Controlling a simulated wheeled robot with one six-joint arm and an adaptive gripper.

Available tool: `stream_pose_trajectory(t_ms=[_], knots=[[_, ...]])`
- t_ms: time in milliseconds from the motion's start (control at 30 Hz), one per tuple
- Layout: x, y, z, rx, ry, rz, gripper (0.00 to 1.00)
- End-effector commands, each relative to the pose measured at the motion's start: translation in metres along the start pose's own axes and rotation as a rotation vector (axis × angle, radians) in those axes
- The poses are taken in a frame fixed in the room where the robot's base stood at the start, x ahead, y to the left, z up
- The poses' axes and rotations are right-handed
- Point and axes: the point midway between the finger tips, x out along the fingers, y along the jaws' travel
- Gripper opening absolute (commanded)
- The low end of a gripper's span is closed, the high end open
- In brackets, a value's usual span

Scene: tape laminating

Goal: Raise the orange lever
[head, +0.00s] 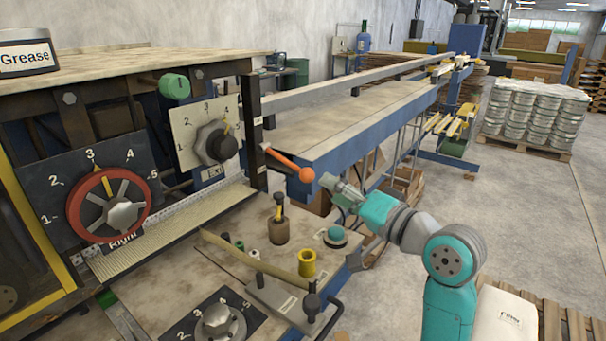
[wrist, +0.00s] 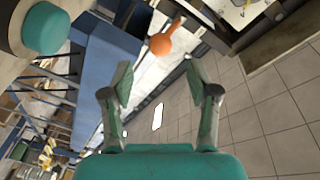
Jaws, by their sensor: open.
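The orange lever (head: 289,165) sticks out from a dark upright post on the machine and slopes down to the right, ending in a round orange knob. Its knob end (wrist: 162,44) also shows in the wrist view, near the top and ahead of the gap between my fingers. My gripper (head: 340,185) is just right of and slightly below the knob in the head view. In the wrist view my gripper (wrist: 159,88) is open and empty, with a finger on each side. The lever is apart from the fingers.
A teal button (head: 335,236) on the machine's bench is below my gripper. A red dial (head: 108,205) and a grey dial (head: 215,143) are at left. The blue-edged table (head: 345,145) lies behind the lever. Open floor (head: 520,190) is at right.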

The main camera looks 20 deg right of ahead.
Motion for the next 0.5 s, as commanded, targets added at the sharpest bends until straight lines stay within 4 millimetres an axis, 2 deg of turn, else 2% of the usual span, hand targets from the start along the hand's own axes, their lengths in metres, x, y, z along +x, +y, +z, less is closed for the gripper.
stream_pose_trajectory(t_ms=[300, 500], knots=[[0.057, -0.001, 0.001, 0.0, -0.002, -0.002, 0.6], [0.079, -0.001, 0.0, 0.0, 0.0, -0.002, 0.6]])
